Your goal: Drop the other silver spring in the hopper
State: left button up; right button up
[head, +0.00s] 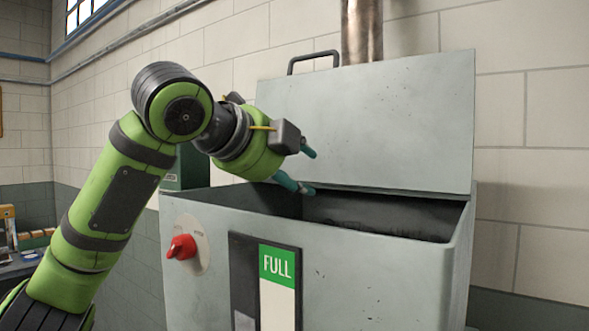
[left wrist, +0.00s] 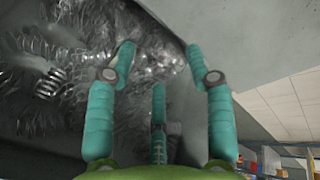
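The hopper (head: 380,275) is a large grey metal bin with its lid (head: 385,120) raised at the back. My left gripper (head: 308,170) is over the left part of its opening, fingers pointing right and down. In the left wrist view my left gripper (left wrist: 160,58) has its teal fingers spread, with nothing between them. Beyond the fingers lies a heap of silver coiled springs (left wrist: 50,65) inside the hopper. I cannot tell one single spring apart from the heap. In the head view the hopper's inside is dark and its contents are unclear. My right gripper is not in view.
A metal pipe (head: 362,30) rises behind the lid. A bench with items (head: 30,240) stands at the far left. The opening's right half is clear.

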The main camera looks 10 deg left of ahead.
pick_arm(q)
jog(key=v, duration=1.2)
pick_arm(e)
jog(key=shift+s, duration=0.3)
pick_arm(q)
jog(key=shift+w, duration=0.1)
